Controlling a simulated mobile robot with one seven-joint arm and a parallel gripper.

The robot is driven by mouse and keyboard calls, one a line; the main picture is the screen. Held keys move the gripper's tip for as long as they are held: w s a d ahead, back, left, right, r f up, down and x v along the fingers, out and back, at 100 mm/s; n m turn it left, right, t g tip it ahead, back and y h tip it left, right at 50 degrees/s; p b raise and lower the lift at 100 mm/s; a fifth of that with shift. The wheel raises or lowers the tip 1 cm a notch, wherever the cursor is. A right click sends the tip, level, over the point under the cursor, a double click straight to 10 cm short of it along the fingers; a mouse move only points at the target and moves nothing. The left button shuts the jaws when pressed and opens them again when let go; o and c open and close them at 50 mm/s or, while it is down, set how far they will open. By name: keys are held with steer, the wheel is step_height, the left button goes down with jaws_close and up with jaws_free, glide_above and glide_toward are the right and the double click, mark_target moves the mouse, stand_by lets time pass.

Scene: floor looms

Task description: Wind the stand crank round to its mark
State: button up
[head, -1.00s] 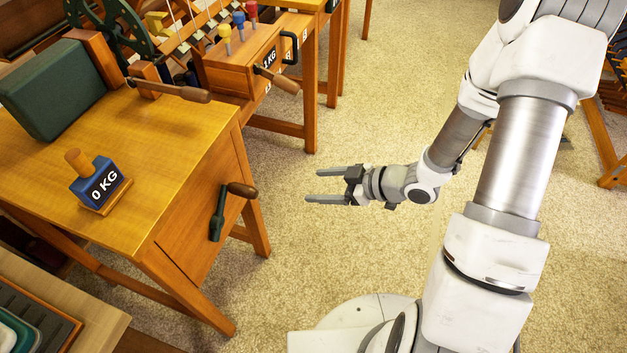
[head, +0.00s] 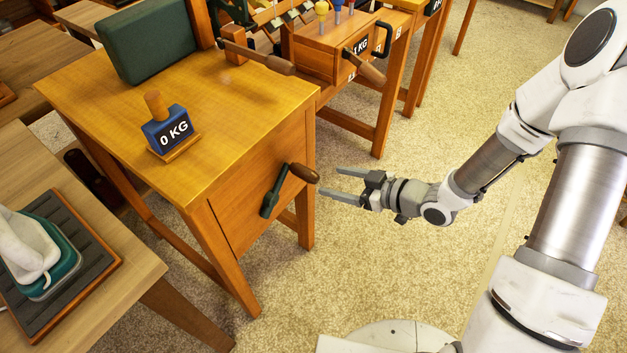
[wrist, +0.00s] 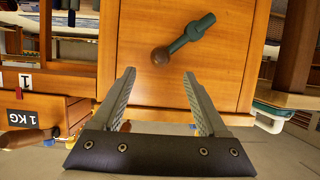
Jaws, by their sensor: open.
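The stand crank is a green arm (head: 271,201) with a brown wooden knob (head: 304,173), mounted on the side panel (head: 240,207) of a wooden stand. In the head view the knob is up and right of the arm's lower end. The crank also shows in the wrist view (wrist: 184,39), ahead of my fingers and apart from them, with its knob (wrist: 160,55) nearest the gap. My gripper (head: 341,184) is open and empty, just right of the knob in the head view. I cannot make out a mark on the panel.
Another crank handle (head: 258,57) sticks out at the back. A bench with an iron (head: 22,250) stands at the left. Carpet right of the stand is clear.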

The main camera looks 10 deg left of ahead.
mark_target(316, 176)
steer(key=shift+b+x, duration=1.6)
steer(key=shift+x, duration=2.25)
jaws_close()
step_height(316, 176, down, 15)
steer(key=s+b, duration=0.1)
steer(key=b, duration=0.5)
steer(key=shift+a+r, duration=0.15)
steer(key=shift+r, duration=0.05)
